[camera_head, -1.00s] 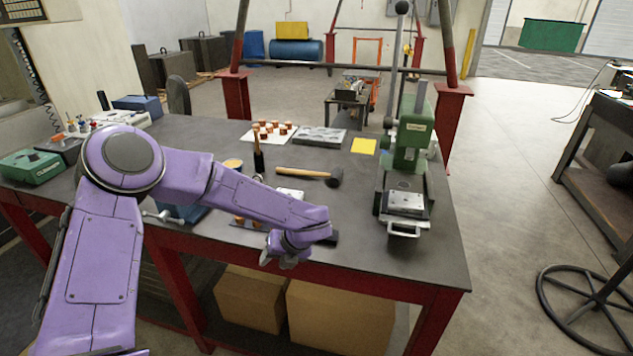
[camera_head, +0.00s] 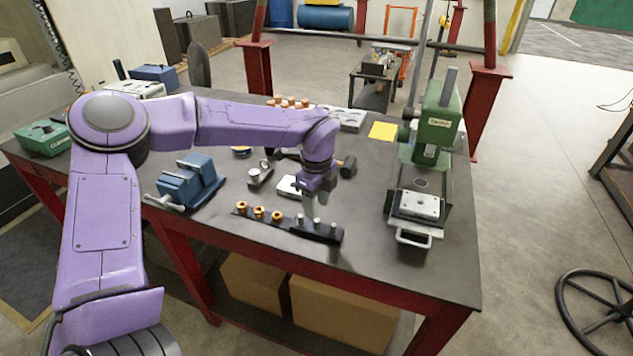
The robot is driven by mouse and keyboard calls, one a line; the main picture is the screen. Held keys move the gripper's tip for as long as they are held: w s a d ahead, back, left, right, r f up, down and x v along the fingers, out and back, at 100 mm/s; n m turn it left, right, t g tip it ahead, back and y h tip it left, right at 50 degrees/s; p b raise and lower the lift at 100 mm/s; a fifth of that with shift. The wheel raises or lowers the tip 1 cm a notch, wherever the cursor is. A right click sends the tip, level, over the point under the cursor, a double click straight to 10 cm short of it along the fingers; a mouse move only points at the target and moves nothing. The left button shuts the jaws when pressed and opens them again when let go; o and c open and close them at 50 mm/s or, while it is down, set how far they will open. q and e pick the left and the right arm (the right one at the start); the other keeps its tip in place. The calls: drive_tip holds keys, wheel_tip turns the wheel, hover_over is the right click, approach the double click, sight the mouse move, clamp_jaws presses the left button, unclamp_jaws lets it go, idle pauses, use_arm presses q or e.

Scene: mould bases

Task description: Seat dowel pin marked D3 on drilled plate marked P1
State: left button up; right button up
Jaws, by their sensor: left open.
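A dark rack (camera_head: 267,222) lies near the front edge of the bench. It holds three orange-copper bushings on its left and silver dowel pins (camera_head: 333,228) on its right. Markings such as D3 are too small to read. A light metal plate with holes (camera_head: 419,205) sits on the green press at the right; I cannot read whether it is P1. Another pale plate (camera_head: 287,186) lies behind the rack, partly hidden by my arm. My left gripper (camera_head: 316,212) is open and points down just above or beside the pins; I cannot tell if it touches one. My right gripper is not in view.
The green press (camera_head: 436,125) has a front handle (camera_head: 412,239). A blue vise (camera_head: 188,183) stands left of the rack. A hammer (camera_head: 348,166) and a yellow sheet (camera_head: 382,131) lie behind. The bench (camera_head: 375,255) is clear between rack and press.

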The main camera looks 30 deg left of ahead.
sight(317, 220)
use_arm(q)
drive_tip(key=f, duration=0.3)
drive_tip(key=f+p, duration=0.1)
drive_tip(key=shift+w+f, duration=0.3)
drive_tip(key=shift+f, duration=0.05)
drive_tip(key=shift+s+a+f, duration=0.1)
drive_tip(key=shift+s+f, duration=0.1)
drive_tip(key=shift+f, duration=0.15)
drive_tip(key=shift+w, duration=0.1)
clamp_jaws()
drive_tip(key=shift+r, duration=0.1)
drive_tip(key=shift+r+p, duration=0.65)
drive_tip(key=shift+r, duration=0.4)
